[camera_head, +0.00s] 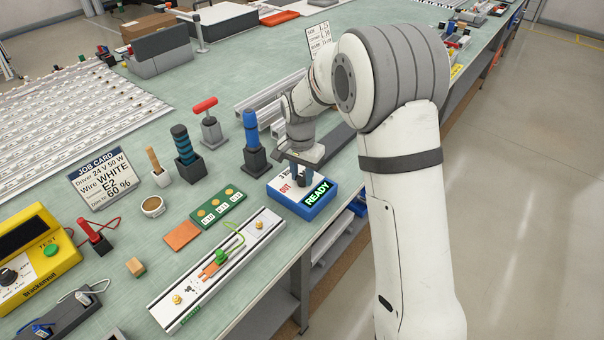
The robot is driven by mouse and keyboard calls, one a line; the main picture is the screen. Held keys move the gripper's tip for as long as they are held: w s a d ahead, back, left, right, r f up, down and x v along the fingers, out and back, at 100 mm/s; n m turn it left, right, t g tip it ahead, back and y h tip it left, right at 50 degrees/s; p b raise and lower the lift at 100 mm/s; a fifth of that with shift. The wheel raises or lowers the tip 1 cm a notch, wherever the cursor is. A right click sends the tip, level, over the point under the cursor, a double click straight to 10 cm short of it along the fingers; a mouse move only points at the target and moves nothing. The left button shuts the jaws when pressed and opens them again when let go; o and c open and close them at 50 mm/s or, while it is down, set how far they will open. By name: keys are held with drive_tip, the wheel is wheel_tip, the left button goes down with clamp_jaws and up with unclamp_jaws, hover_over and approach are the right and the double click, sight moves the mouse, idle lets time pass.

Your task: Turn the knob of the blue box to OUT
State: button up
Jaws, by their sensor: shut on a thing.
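The blue box (312,213) sits near the table's front edge, right of the middle of the picture. Its pale top carries red lettering that reads "OUT" at its left, and a display with "READY" (317,194) in green. My gripper (301,180) points down over the back part of the box's top. It is shut on the box's knob, which the fingers hide. Which mark the knob points to cannot be seen.
A light rail with a green wire (190,283) lies left of the blue box, beside a green board (218,208). A blue-handled tool (251,130) stands upright in a dark holder behind the box. A job card (104,180), a yellow instrument (38,250) and other tools stand further left.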

drive_tip(key=shift+c, duration=0.6)
drive_tip(key=shift+n, duration=0.3)
drive_tip(key=n+b, duration=0.1)
drive_tip(key=n, duration=0.2)
drive_tip(key=shift+n, duration=0.3)
drive_tip(key=n+b, duration=0.1)
drive_tip(key=n, duration=0.5)
drive_tip(key=o, duration=1)
drive_tip(key=shift+c, duration=0.2)
